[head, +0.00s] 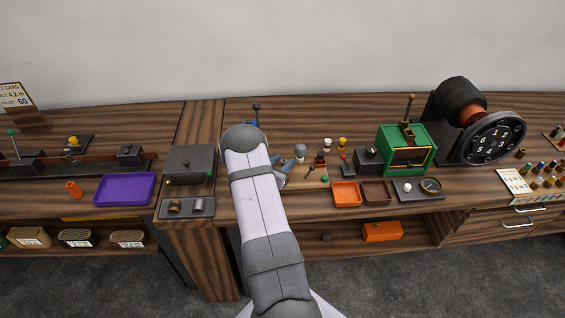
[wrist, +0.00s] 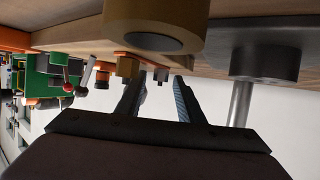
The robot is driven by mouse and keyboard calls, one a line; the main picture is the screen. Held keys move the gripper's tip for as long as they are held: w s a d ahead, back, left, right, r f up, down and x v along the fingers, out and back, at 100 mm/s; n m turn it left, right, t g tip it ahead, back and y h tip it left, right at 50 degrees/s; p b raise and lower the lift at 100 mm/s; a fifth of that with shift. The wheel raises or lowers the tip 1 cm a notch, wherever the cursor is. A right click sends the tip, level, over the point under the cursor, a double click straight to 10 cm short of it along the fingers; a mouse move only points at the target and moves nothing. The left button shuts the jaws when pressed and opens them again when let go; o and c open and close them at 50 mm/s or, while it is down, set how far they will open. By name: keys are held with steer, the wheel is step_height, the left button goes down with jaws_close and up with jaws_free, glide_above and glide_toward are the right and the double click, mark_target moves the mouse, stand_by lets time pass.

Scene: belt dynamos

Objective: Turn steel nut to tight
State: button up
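My gripper (wrist: 161,76) is open in the wrist view, with a clear gap between its two dark fingers. A small brownish block (wrist: 160,73) shows beyond the fingertips; I cannot tell whether it lies between them. I cannot pick out the steel nut for sure in either view. In the wrist view, a large tan cylinder (wrist: 155,25) with a dark end face is close above the fingers, and a dark grey cylinder with a steel rod (wrist: 240,103) is to the right. In the head view my arm covers part of the bench, and the nut may be hidden behind it.
In the head view, a green-framed box (head: 405,140) and a black numbered dial (head: 493,139) stand to the right. A grey box (head: 190,160) and a purple tray (head: 125,189) are to the left. Small knobs, orange tray (head: 346,194) and brown tray (head: 376,193) crowd the bench right of my arm.

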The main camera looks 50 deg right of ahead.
steer(key=shift+a, duration=0.1)
steer(key=shift+s+a+r+b, duration=0.1)
steer(key=shift+a+r+b, duration=0.1)
steer(key=shift+a+b, duration=0.25)
steer(key=shift+b+v, duration=0.9)
steer(key=shift+v, duration=2.2)
steer(key=shift+d, duration=0.1)
